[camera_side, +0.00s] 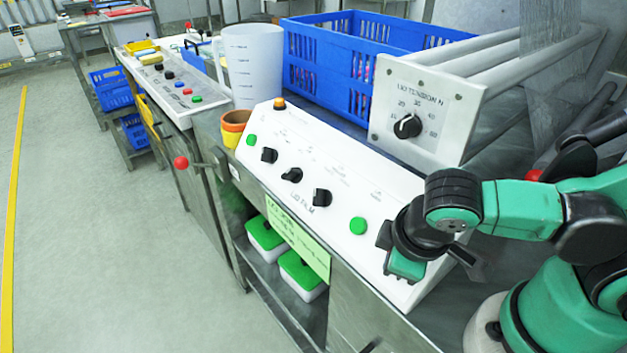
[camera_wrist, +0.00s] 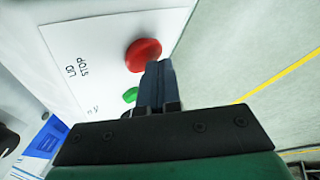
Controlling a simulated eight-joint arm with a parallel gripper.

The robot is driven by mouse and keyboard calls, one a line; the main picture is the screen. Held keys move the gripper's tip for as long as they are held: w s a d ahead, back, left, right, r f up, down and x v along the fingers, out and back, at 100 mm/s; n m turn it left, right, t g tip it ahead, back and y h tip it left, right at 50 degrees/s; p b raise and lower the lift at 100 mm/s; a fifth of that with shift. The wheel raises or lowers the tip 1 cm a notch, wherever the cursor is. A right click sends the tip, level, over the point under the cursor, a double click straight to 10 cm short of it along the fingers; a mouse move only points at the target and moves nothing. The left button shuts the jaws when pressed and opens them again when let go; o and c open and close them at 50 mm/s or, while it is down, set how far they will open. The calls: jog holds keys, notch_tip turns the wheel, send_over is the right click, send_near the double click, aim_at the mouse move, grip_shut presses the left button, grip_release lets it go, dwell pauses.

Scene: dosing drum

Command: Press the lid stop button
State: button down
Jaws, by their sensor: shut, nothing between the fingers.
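The red lid stop button (camera_wrist: 143,54) stands on a white panel in the wrist view, beside the printed words "LID STOP". My gripper (camera_wrist: 159,68) is shut and empty, its dark fingers close together. The fingertips overlap the button's lower right edge in this view; I cannot tell whether they touch it. In the side view my gripper (camera_side: 388,236) is over the right end of the sloping white control panel (camera_side: 330,180). The lid stop button is not visible there, apparently hidden by my gripper.
A green button (camera_wrist: 130,95) lies near the fingers; a green button (camera_side: 358,225) also shows in the side view. Several black knobs, one here (camera_side: 321,197), line the panel. Floor is clear at left.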

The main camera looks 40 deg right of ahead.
jog(key=shift+a+r, duration=0.4)
jog(key=shift+a, duration=0.2)
jog(key=shift+a+r, duration=0.75)
jog(key=shift+a, duration=0.3)
jog(key=shift+a+r, duration=0.7)
jog(key=shift+a, duration=0.3)
jog(key=w+d+r+m+t, duration=0.1)
jog(key=w+d+m, duration=0.1)
jog(key=d, duration=0.2)
jog(key=w+d+r+m+t+y, duration=0.1)
jog(key=w+d+m, duration=0.1)
jog(key=w+d, duration=0.1)
jog(key=w+d+r+m+t+y, duration=0.1)
jog(key=w+d+r, duration=0.1)
jog(key=w+d, duration=0.1)
jog(key=shift+d+m+t, duration=0.4)
jog(key=shift+d, duration=0.5)
